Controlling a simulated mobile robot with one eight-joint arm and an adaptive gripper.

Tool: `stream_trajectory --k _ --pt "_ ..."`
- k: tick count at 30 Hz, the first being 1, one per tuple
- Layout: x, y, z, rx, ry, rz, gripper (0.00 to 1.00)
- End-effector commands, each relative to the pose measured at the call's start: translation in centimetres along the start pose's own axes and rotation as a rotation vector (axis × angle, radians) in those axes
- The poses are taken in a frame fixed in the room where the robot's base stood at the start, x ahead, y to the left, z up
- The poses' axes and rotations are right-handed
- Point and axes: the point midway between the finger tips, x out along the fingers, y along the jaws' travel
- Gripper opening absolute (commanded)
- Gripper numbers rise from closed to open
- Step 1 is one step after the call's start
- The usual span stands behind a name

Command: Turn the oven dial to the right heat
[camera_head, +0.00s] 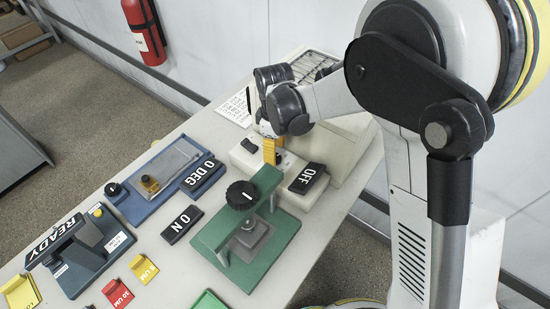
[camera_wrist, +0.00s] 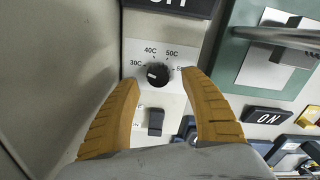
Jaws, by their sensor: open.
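The oven dial (camera_wrist: 157,74) is a small round black knob on a white panel (camera_wrist: 134,50) in the wrist view. Marks 30C, 40C and 50C stand around it, and a further mark at the right is partly hidden. A small white mark on the knob appears to point left, near the 30C side. My gripper (camera_wrist: 161,77) is open, with its yellow fingers on either side of the dial. I cannot tell whether they touch it. In the head view my gripper (camera_head: 270,150) points down at the front of the beige oven (camera_head: 345,138), and the dial is mostly hidden.
A black rocker switch (camera_wrist: 155,120) sits below the dial. An OFF block (camera_head: 308,178) lies right of my gripper. The green press (camera_head: 284,228) with its black knob (camera_head: 241,195) stands close in front. A blue coater (camera_head: 135,200) is at the left.

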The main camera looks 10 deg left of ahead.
Motion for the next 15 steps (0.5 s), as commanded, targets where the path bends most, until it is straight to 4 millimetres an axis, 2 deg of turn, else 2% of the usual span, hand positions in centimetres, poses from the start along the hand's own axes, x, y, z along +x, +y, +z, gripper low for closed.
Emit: stream_trajectory --k 1,6,15 --pt "0.9 0.0 0.0 0.000 0.000 0.000 0.54" --pt "2.1 0.0 0.0 0.001 0.000 0.000 0.54" --pt "2.2 0.0 0.0 0.001 0.000 0.000 0.52"
